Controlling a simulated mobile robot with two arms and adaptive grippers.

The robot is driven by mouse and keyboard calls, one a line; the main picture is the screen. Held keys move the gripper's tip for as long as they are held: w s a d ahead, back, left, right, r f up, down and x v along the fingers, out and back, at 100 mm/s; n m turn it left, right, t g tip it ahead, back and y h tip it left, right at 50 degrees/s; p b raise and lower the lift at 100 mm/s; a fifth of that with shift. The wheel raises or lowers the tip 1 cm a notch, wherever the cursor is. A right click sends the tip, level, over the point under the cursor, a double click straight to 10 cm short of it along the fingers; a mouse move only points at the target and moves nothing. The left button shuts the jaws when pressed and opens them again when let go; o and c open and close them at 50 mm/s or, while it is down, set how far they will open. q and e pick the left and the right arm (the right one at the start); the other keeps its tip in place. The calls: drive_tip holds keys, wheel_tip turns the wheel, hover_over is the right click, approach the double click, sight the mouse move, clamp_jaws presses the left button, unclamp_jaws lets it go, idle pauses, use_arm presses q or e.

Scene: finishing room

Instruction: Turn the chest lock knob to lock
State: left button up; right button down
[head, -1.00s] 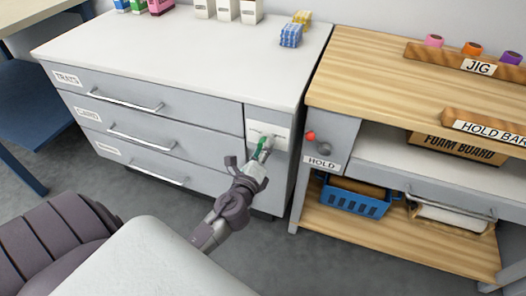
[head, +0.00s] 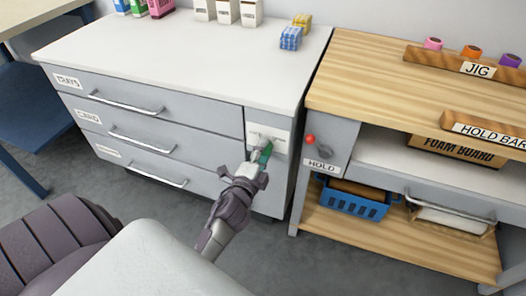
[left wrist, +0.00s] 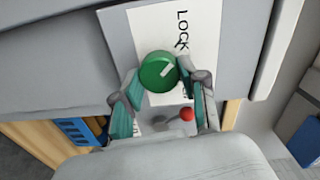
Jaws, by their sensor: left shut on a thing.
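The green round lock knob (left wrist: 157,70) sits on a white label plate (left wrist: 205,22) on the grey chest (head: 200,100). In the left wrist view its white pointer line slants up and right, roughly toward the printed word LOCK. A second word lower on the plate is mostly hidden by a finger. My left gripper (left wrist: 162,85) is shut on the knob, one finger on each side. In the head view, my left gripper (head: 258,160) reaches the plate at the chest's right end and hides most of the knob. My right gripper is not in view.
The chest has three labelled drawers with bar handles, all shut. A wooden workbench (head: 345,75) stands close on the right, with a red-tipped lever (head: 312,140) by the HOLD label and a blue basket (head: 357,200) below. Small boxes and cartons stand on the chest.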

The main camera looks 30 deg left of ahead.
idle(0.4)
use_arm(q)
drive_tip(key=o, duration=1.1)
drive_tip(key=shift+o, duration=0.2)
drive_tip(key=shift+s, duration=0.15)
drive_tip(key=v, duration=0.7)
drive_tip(key=shift+s, duration=0.15)
drive_tip(key=shift+f+n, duration=0.2)
drive_tip(key=shift+n, duration=0.1)
